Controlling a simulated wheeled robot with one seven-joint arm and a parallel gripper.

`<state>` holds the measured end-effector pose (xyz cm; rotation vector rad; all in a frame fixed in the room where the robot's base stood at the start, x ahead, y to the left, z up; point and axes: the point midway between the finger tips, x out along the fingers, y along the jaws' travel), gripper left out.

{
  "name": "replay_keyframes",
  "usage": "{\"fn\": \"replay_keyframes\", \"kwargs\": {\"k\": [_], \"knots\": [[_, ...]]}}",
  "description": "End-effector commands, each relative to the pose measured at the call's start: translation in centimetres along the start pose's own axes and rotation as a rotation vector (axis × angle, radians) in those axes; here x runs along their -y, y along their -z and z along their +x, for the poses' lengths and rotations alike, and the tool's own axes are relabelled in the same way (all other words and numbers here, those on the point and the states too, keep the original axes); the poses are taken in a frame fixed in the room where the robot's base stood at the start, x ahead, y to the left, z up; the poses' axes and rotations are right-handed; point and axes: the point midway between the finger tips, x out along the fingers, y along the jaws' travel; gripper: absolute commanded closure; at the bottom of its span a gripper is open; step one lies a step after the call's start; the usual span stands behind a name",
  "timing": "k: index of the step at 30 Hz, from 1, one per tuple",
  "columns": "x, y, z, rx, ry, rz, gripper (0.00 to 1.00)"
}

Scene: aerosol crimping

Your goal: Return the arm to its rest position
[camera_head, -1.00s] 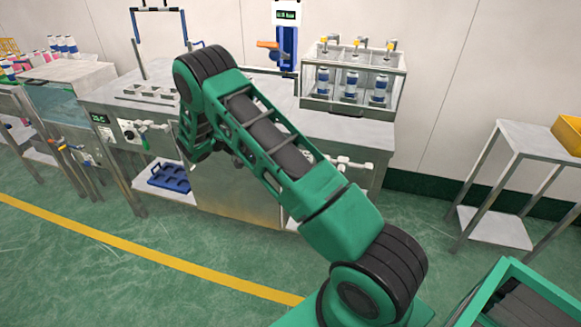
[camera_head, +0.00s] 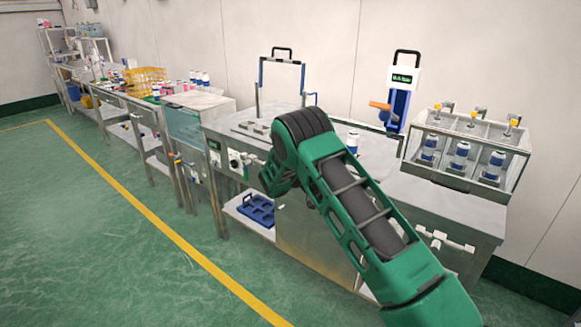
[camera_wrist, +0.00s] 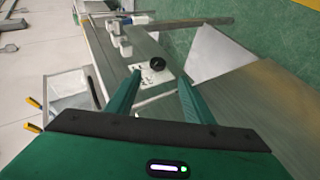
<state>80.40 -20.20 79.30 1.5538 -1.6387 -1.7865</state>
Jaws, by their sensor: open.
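My arm reaches up from the lower right of the head view, with its elbow bent in front of the steel workbench (camera_head: 430,207). My gripper is hidden behind the arm in the head view. In the wrist view my gripper (camera_wrist: 159,77) is open, its two green fingers spread apart with nothing between them. Beyond the fingers is a pale panel with a round black knob (camera_wrist: 157,64), apart from them as far as I can tell.
A clear case (camera_head: 468,150) with several bottles stands on the bench's right end. A blue upright device (camera_head: 397,102) stands behind. A blue tray (camera_head: 258,209) lies on the lower shelf. More benches run back left. The green floor (camera_head: 80,240) at left is clear.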

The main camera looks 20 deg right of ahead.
Motion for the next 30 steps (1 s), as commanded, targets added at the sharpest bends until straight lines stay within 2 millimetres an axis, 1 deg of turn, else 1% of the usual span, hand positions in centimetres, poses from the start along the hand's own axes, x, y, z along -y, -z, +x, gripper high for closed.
{"fn": "replay_keyframes", "kwargs": {"k": [2,4,7,11,12,17,21,23,26,30], "knots": [[-0.1,0.0,0.0,0.002,0.002,0.0,0.52],[-0.7,0.1,0.1,0.008,0.012,-0.002,0.52],[-2.5,0.5,0.1,0.027,0.042,-0.004,0.52],[-6.0,0.7,0.5,0.065,0.106,-0.015,0.52],[-7.1,0.7,0.6,0.077,0.129,-0.019,0.52],[-11.5,0.1,1.2,0.121,0.218,-0.036,0.52],[-15.2,-1.1,1.9,0.155,0.299,-0.048,0.52],[-16.7,-1.8,2.1,0.167,0.334,-0.053,0.52],[-19.1,-3.1,2.6,0.186,0.393,-0.061,0.52],[-22.1,-5.4,3.2,0.207,0.476,-0.072,0.52]]}}
